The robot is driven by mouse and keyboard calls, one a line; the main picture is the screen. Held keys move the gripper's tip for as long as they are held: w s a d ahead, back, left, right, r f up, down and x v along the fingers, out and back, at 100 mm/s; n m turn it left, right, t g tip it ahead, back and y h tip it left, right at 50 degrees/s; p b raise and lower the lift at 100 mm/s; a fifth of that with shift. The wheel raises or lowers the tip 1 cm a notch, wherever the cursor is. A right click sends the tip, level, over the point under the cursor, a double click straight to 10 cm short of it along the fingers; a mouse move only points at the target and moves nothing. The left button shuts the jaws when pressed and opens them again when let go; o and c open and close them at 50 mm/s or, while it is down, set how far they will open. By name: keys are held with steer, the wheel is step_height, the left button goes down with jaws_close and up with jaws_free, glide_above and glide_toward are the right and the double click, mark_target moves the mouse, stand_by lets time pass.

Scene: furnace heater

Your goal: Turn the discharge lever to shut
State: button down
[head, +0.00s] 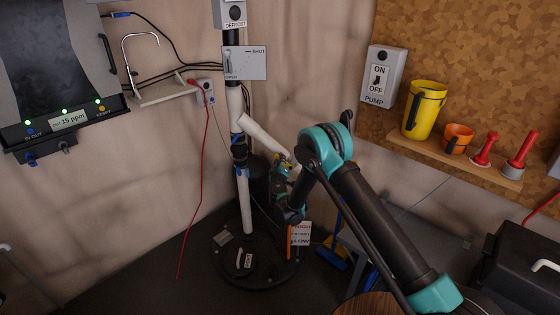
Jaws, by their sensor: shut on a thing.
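A white post (242,200) stands at the centre, with a slanting white tube (262,137) running from it down to the right. My gripper (281,168) is at this end, shut on the part there. Its fingers and my arm hide much of the grip, so the lever's exact angle cannot be told. A pale plate (252,66) marked SHUT at upper right and OPEN at lower left is on the post above, with a small grey handle shape (228,62) on its left.
A red cable (204,150) hangs left of the post. A shelf (450,160) with a yellow jug (424,110) and the pump switch box (383,76) are at the right. A black round base (270,276) lies below.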

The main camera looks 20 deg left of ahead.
step_height(320, 180, down, 10)
steer(key=n, duration=1.7)
steer(key=shift+n, duration=0.4)
steer(key=shift+d+f, duration=0.1)
steer(key=shift+d, duration=0.05)
steer(key=c, duration=1.5)
jaws_free()
steer(key=shift+o, duration=0.3)
